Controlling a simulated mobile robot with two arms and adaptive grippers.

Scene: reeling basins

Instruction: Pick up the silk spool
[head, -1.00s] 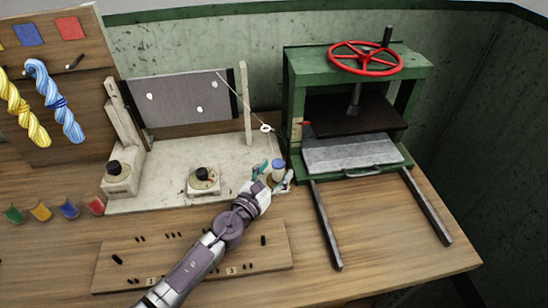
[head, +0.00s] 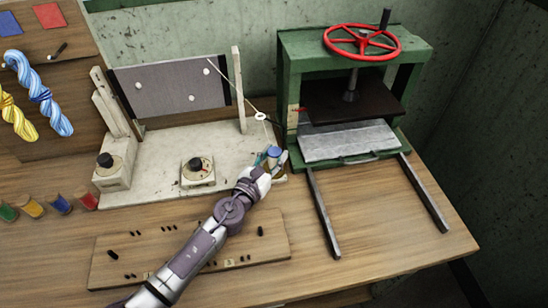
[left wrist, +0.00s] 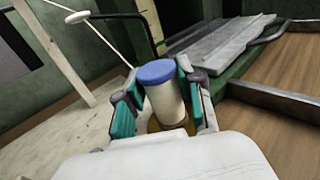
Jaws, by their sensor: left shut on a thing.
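The silk spool (left wrist: 163,103) is a cream cylinder with a blue top. It stands upright between the two teal-padded fingers of my left gripper (left wrist: 160,106) in the left wrist view. The fingers are shut on it from both sides. In the head view the spool's blue top (head: 274,152) shows just beyond my left gripper (head: 272,165), at the right end of the pale reeling base (head: 150,175). The spool's lower part is hidden by the hand. My right gripper is not in view.
A green press (head: 290,90) with a red wheel (head: 362,42) stands close to the right, its two rails reaching forward. A thread guide ring (head: 260,117) hangs behind the spool. A wooden board with pegs (head: 120,262) lies in front. Small coloured pots stand at the left.

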